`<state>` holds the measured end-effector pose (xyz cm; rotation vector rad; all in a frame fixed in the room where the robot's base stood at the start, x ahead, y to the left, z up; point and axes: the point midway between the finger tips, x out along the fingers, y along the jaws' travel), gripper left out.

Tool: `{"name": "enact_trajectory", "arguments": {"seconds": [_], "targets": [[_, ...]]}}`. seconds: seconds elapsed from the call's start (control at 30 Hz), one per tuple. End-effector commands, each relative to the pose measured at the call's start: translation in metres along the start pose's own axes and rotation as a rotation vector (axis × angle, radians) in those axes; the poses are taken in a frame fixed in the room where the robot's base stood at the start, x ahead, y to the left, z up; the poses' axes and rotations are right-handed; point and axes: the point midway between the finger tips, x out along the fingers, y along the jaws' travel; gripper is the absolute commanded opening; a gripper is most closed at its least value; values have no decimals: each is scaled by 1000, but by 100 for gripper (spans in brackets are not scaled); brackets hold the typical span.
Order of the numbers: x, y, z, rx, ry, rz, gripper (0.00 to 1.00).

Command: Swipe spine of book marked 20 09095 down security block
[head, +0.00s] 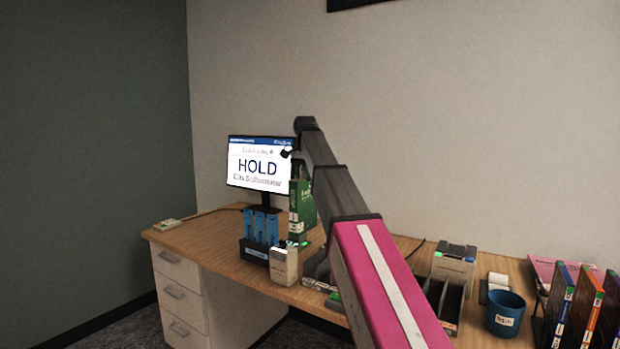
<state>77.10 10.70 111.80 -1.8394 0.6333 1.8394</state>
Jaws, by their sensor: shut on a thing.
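A green book (302,212) stands upright in the air or on the desk below my wrist; its lower edge is close to a pale device, and I cannot tell whether they touch. Its markings are too small to read. My gripper (298,170) is at the top of this book and shut on it; its fingers are mostly hidden by my arm. A grey block with a green light (455,262) stands on the desk at the right. A pale upright device with a green light (284,266) stands below the book. I cannot tell which is the security block.
The wooden desk (200,236) carries a monitor (258,165) reading HOLD, blue items in a dark holder (254,250), dark trays (445,298), a blue cup (505,314) and several upright books (585,305) at the right. The desk's left end is mostly clear.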

Motion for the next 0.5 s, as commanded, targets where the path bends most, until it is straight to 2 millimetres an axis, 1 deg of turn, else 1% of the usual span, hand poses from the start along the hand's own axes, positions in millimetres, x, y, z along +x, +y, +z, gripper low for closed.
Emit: {"name": "enact_trajectory", "arguments": {"seconds": [0.17,0.5], "targets": [[5,0,4,0,0,0,0],[22,0,13,-1,0,0,0]]}}
